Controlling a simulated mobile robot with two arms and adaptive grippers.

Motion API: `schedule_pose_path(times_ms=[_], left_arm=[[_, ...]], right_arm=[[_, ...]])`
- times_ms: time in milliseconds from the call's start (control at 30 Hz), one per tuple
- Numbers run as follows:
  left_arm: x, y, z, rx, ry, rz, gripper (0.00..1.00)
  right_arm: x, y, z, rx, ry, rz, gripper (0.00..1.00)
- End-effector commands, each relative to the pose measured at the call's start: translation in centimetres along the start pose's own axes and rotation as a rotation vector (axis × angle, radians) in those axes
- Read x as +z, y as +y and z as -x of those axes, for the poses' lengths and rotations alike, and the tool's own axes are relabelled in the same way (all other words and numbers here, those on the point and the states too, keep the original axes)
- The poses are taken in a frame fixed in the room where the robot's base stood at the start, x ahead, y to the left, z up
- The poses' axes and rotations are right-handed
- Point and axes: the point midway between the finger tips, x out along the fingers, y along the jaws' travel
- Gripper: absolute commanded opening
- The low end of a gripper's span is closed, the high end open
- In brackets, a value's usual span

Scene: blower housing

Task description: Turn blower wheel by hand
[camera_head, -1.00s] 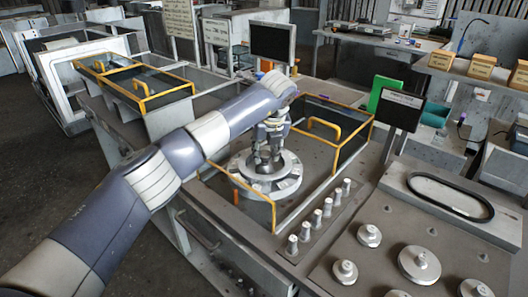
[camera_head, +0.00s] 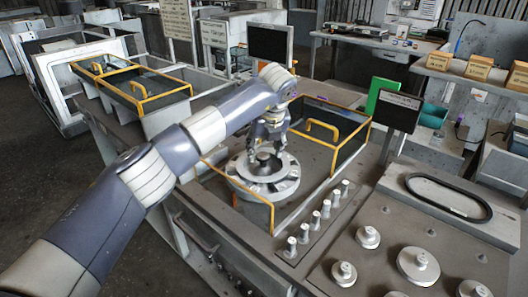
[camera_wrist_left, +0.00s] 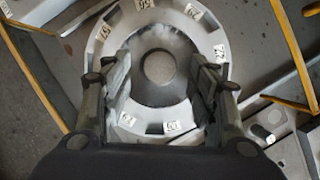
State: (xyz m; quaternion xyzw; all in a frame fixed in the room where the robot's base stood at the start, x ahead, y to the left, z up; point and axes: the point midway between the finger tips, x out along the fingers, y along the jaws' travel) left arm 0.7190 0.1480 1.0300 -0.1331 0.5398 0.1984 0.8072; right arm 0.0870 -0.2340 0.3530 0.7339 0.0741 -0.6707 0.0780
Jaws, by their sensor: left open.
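The blower wheel (camera_head: 262,176) is a round grey metal disc with a raised hub, lying flat on the bench inside an orange-edged frame. In the left wrist view the wheel (camera_wrist_left: 104,32) shows numbered tags around its rim and a round central hub (camera_wrist_left: 159,67). My left gripper (camera_head: 268,148) points down over the wheel from above. In the left wrist view its two fingers (camera_wrist_left: 162,75) are apart, one on each side of the hub, with visible gaps between them and it. Whether the fingertips touch the wheel's surface cannot be told. My right gripper is not in view.
An orange-edged guard panel (camera_head: 350,147) stands behind and right of the wheel. A row of short metal pegs (camera_head: 315,220) lies to the right. A fixture plate with round knobs (camera_head: 418,265) is at the lower right. A small dark screen (camera_head: 399,110) stands behind it.

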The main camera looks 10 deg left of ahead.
Motion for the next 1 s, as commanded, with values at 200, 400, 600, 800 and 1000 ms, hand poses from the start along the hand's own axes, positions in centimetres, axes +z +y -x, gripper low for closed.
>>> schedule_pose_path(times_ms=[200, 400, 600, 800, 1000], left_arm=[[0.1, -0.1, 5.0, -0.003, -0.006, -0.001, 0.54], [0.1, -0.1, 8.4, -0.002, -0.003, 0.000, 0.54], [0.0, -0.1, 9.8, -0.001, -0.002, 0.000, 0.54], [0.0, -0.1, 9.9, -0.001, -0.002, 0.000, 0.54], [0.0, -0.1, 9.8, -0.001, -0.001, 0.000, 0.54]], right_arm=[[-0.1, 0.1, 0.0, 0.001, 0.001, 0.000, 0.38], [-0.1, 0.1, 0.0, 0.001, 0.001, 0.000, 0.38], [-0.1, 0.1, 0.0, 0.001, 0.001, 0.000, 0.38], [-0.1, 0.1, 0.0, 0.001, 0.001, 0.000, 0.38], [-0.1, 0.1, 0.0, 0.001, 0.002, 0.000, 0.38]])
